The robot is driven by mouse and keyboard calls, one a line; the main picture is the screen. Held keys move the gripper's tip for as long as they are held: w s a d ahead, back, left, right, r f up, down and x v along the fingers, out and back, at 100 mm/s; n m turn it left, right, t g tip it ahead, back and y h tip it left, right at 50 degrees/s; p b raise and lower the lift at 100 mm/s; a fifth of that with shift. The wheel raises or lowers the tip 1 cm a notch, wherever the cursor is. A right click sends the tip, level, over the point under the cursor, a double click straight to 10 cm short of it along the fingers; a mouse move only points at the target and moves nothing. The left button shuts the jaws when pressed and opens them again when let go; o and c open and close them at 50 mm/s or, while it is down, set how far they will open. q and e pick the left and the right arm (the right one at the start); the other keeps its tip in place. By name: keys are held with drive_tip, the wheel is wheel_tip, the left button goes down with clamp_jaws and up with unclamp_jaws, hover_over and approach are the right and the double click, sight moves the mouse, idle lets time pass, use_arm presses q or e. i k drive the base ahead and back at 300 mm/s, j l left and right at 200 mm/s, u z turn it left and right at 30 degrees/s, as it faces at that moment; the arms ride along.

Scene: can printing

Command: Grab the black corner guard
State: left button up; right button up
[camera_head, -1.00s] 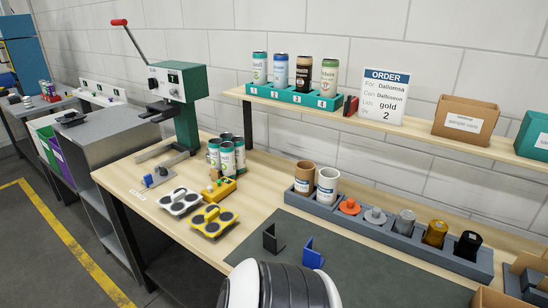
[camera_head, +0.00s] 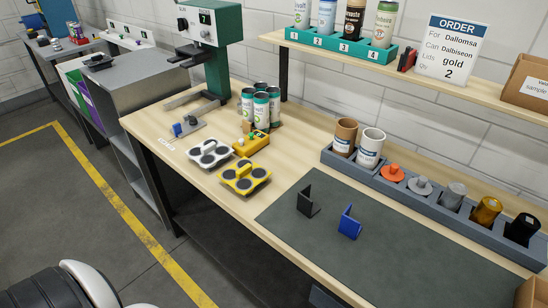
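The black corner guard (camera_head: 307,203) stands upright on the dark grey mat (camera_head: 410,250), near the mat's left end. A blue corner guard (camera_head: 349,224) stands just to its right, a small gap apart. Neither gripper shows in the head view. A black and white rounded part of my own body is at the bottom left, away from the guards.
A yellow four-pad holder (camera_head: 244,178) and a white one (camera_head: 210,153) lie left of the mat. Several cans (camera_head: 261,106) stand behind them. A grey rack (camera_head: 433,199) with cups and coloured pieces borders the mat's back. Most of the mat is bare.

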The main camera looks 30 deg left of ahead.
sight(306, 207)
drive_tip(key=u, duration=0.75)
drive_tip(key=k+l+z, duration=0.15)
drive_tip(key=l, duration=0.4)
drive_tip(key=l+z, duration=0.1)
drive_tip(key=l, duration=0.5)
drive_tip(key=k, duration=0.05)
